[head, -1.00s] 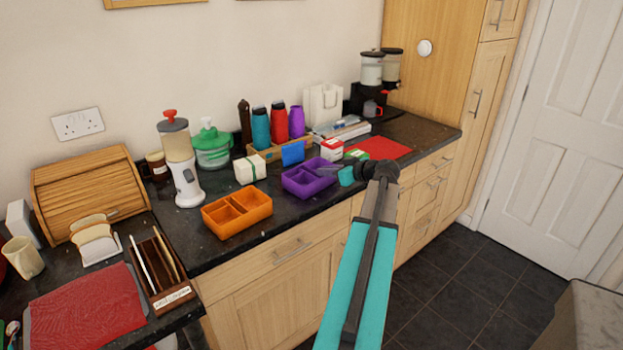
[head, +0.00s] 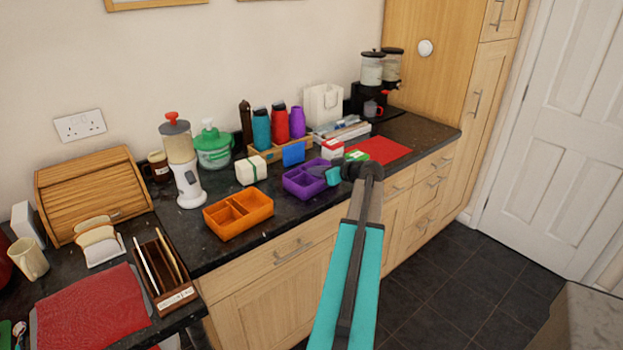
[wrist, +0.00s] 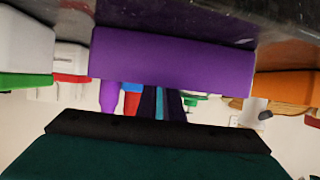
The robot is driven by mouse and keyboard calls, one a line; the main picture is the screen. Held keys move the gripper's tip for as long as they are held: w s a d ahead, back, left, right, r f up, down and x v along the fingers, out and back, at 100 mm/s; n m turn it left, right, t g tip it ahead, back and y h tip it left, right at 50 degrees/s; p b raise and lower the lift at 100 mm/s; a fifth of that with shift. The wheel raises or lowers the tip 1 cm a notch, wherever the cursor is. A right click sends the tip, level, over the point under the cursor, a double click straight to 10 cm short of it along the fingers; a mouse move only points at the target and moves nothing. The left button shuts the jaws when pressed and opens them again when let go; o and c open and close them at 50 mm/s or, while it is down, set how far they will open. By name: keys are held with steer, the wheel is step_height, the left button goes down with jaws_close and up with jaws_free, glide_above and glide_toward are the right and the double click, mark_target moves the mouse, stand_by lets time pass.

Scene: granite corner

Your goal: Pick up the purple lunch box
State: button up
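The purple lunch box (head: 294,187) is an open, divided tray on the dark counter, just right of the orange one. My gripper (head: 320,171) is at the lunch box's right side, with its dark tip over the right-hand rim. In the wrist view, which is upside down, the lunch box's purple wall (wrist: 172,60) fills the upper middle. Narrow dark fingers (wrist: 161,103) show below that wall, and their ends are hidden behind it. I cannot tell whether they touch the wall or how far apart they are.
An orange divided box (head: 222,228) stands left of the lunch box. A wooden bottle rack (head: 268,153) and a white box (head: 250,170) are behind it. Small red-and-white (head: 332,149) and green (head: 356,155) boxes are close behind my gripper. A red mat (head: 379,150) lies farther right.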

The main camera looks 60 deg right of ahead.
steer(key=shift+x, duration=1.1)
jaws_close()
steer(key=shift+r, duration=0.2)
steer(key=shift+r+b, duration=0.55)
steer(key=shift+r, duration=0.65)
steer(key=shift+s+r, duration=0.2)
steer(key=shift+r, duration=0.15)
steer(key=s+r+b, duration=0.1)
steer(key=s+b, duration=0.3)
steer(key=s, duration=1.1)
steer(key=shift+s+a+r, duration=0.25)
steer(key=shift+s+a, duration=0.1)
